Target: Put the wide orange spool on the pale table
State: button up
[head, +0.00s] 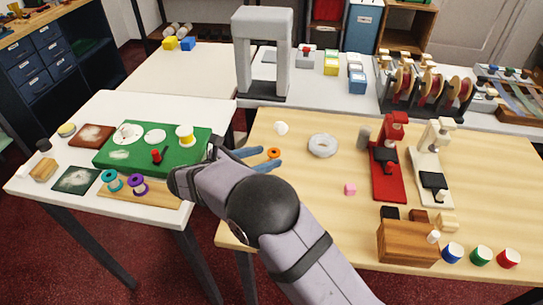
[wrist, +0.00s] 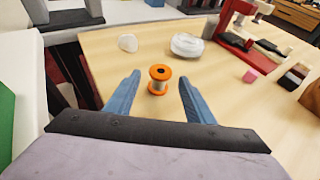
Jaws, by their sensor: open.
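The orange spool (head: 273,153) stands upright on the light wood table (head: 310,205), near its left side. The spool appears between or just beyond the fingertips, with gaps on both sides and no visible contact. A pale white table (head: 150,210) stands to the left, with several things on it.
A white ring (head: 323,145), a white round piece (head: 281,128) and a pink block (head: 350,189) lie near the orange spool. A grey arch (head: 263,52) stands behind.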

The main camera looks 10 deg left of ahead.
jog(key=v, duration=0.7)
jog(key=shift+s+a+r, duration=0.1)
jog(key=shift+s+a, duration=0.1)
jog(key=shift+s, duration=0.05)
jog(key=shift+d, duration=0.1)
